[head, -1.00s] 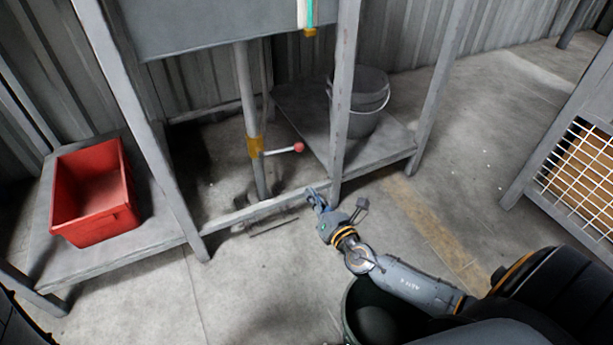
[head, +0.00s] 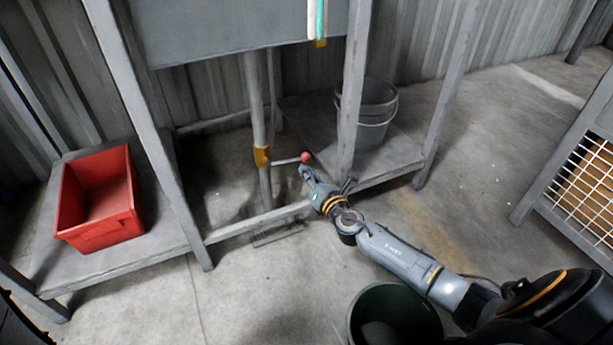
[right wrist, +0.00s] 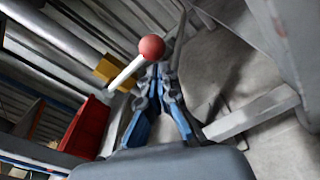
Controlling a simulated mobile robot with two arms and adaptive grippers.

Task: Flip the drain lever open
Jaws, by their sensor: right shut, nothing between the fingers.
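The drain lever is a light rod with a red ball knob (head: 306,157). It sticks out to the right, nearly level, from a yellow valve collar (head: 262,156) on the vertical drain pipe (head: 256,100). My right gripper (head: 305,172) is just below the knob, with its fingers shut and empty. In the right wrist view the red knob (right wrist: 151,47) and white rod (right wrist: 126,74) show just beyond the fingertips (right wrist: 160,72). I cannot tell whether the fingertips touch the lever. My left gripper is not in view.
A red bin (head: 100,200) sits on the lower shelf at left, and grey buckets (head: 368,108) on the shelf at right. Frame legs (head: 350,90) stand close to my right arm. A dark green bin (head: 395,318) is on the floor below the arm.

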